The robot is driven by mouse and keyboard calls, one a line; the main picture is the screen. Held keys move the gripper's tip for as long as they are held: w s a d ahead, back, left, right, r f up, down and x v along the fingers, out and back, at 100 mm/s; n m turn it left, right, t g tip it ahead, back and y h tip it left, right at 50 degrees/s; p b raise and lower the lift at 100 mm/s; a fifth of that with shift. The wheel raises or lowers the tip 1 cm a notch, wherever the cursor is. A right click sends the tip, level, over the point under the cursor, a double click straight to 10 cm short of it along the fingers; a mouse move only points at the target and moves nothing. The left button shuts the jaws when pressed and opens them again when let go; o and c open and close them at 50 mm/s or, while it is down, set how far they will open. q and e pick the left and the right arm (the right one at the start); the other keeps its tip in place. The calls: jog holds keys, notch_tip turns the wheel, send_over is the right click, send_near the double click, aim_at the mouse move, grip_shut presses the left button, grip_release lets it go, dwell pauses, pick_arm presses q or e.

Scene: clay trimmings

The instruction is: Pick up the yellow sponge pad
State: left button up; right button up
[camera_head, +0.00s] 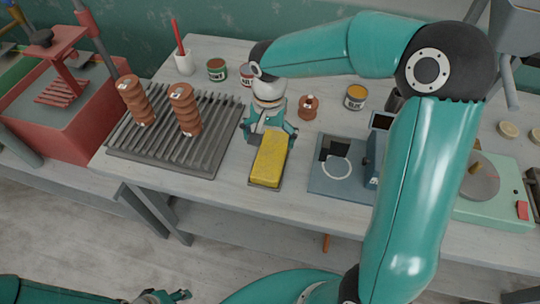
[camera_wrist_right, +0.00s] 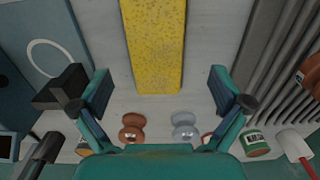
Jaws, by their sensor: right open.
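The yellow sponge pad (camera_head: 269,160) lies flat on the grey table near its front edge, long side pointing front to back. My right gripper (camera_head: 270,128) is above its far end, pointing down. In the right wrist view the sponge pad (camera_wrist_right: 155,40) runs in from the top, and its end lies between the two spread fingers of the gripper (camera_wrist_right: 161,92), with a gap on both sides. The right gripper is open and empty. My left gripper (camera_head: 165,296) is only partly visible at the bottom edge; its opening is unclear.
Right is a blue-grey board (camera_head: 325,182) with a white ring. Behind are a brown spool (camera_head: 308,108), several tins (camera_head: 355,98) and a white cup (camera_head: 184,63).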

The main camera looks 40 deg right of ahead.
aim_at(271, 153)
jog(key=shift+s+d+f+p, duration=0.15)
jog(key=shift+f+p, duration=0.2)
jog(key=shift+f, duration=1.35)
jog(key=shift+s+d+f+p, duration=0.1)
jog(key=shift+f+p, duration=0.25)
jog(key=shift+f, duration=1.3)
jog(key=shift+c, duration=0.3)
jog(key=c, duration=1.1)
jog(key=shift+r, duration=0.15)
jog(key=shift+c, duration=0.2)
